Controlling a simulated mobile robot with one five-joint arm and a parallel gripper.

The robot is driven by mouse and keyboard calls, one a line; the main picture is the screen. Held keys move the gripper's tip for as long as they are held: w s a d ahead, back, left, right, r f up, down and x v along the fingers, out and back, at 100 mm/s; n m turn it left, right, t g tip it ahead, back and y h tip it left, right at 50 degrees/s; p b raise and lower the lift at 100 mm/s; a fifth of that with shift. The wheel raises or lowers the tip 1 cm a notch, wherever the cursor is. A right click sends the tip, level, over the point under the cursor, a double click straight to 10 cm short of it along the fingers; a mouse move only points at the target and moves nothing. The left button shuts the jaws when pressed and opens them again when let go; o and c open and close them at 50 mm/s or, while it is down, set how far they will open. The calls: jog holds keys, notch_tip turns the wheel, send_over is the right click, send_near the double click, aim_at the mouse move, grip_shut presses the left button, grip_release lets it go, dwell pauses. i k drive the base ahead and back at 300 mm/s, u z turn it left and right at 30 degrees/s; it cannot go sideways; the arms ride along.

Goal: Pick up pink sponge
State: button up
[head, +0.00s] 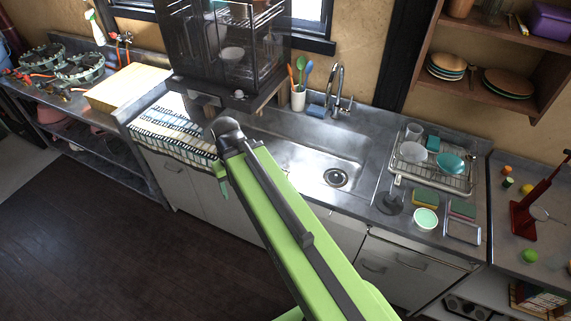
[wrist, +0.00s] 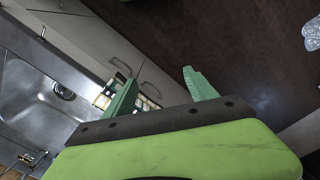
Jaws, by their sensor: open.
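A small sponge (head: 462,207), pinkish with a green layer, lies on the steel counter right of the sink in the head view, behind a small wire holder. It is small there and partly hard to make out. A yellow and green sponge (head: 425,197) lies to its left. My gripper (wrist: 159,82) shows two green fingers spread apart with nothing between them in the wrist view. It points toward cabinet fronts and dark floor. In the head view my arm reaches over the counter front left of the sink, far from the sponges. The pink sponge does not show in the wrist view.
The sink (head: 318,165) lies between my arm and the sponges. A dish rack (head: 440,178) with bowls stands behind them, and a turquoise-white bowl (head: 426,219) sits in front. A dark glass cabinet (head: 225,50) rises behind my arm. The floor (head: 80,225) at left is clear.

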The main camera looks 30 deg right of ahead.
aim_at(459, 209)
jog(key=z, duration=4.3)
jog(key=i, duration=0.1)
jog(key=u, duration=1.7)
jog(key=k, duration=0.85)
jog(key=u, duration=0.2)
jog(key=i, duration=0.8)
jog(key=z, duration=0.1)
